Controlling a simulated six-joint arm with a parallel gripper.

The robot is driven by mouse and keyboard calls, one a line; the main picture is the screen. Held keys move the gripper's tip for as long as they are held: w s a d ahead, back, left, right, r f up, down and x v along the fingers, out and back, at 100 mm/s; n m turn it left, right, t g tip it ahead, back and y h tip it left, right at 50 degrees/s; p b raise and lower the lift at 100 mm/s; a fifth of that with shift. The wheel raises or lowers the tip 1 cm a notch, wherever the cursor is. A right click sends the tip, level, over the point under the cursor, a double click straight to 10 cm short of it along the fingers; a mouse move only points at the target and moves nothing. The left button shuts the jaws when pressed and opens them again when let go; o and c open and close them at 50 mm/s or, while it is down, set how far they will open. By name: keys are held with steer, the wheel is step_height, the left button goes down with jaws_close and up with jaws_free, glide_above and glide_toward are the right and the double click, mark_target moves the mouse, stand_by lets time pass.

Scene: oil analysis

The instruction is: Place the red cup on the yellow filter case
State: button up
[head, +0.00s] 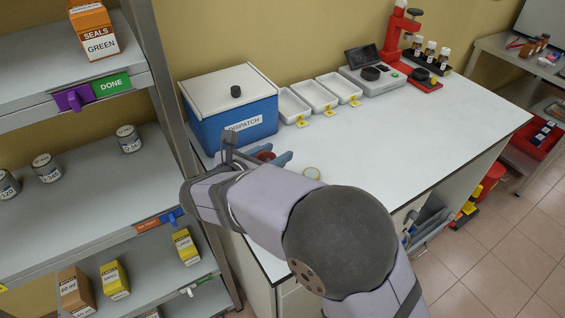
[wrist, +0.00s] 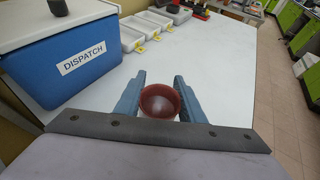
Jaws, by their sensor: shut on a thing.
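My gripper (head: 258,148) is above the bench beside the blue box, its blue fingers shut on the red cup (head: 265,156). In the wrist view the cup (wrist: 160,100) is between the two fingers, its open mouth toward the camera and its inside looking empty. Its base is hidden, so I cannot tell its height above the bench. Two yellow cartons, one on the left (head: 115,280) and one on the right (head: 186,247), stand on the low shelf. Their labels are too small to read, so I cannot tell whether either is the filter case.
The blue DISPATCH box (head: 232,118) stands close behind my gripper. Three white trays (head: 318,95) line the wall, with a scale (head: 372,80) and red stand (head: 398,40) farther right. The bench's middle is clear.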

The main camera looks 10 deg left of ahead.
mark_target(311, 176)
steer(key=w+d+r+m+g+h+b, duration=0.1)
steer(key=w+d+h, duration=0.1)
steer(key=w+d, duration=0.3)
steer(key=w+d+r+m+h, duration=0.1)
steer(key=w+d+m, duration=0.15)
steer(key=d, duration=0.55)
steer(key=shift+w+a+f+n+t+y, duration=0.15)
steer(key=shift+w+a+f+n+y, duration=0.3)
steer(key=shift+f, duration=1.1)
steer(key=shift+w+a+f+n+t+y, duration=0.1)
steer(key=shift+w+a+f+n+y, duration=0.3)
steer(key=shift+f, duration=1.15)
steer(key=shift+w+a+f+n+t+y, duration=0.2)
steer(key=shift+a+f+n, duration=0.35)
steer(key=shift+f, duration=1)
steer(key=shift+a+f, duration=0.1)
steer(key=shift+f, duration=0.15)
steer(key=o, duration=1)
steer(key=shift+o, duration=0.2)
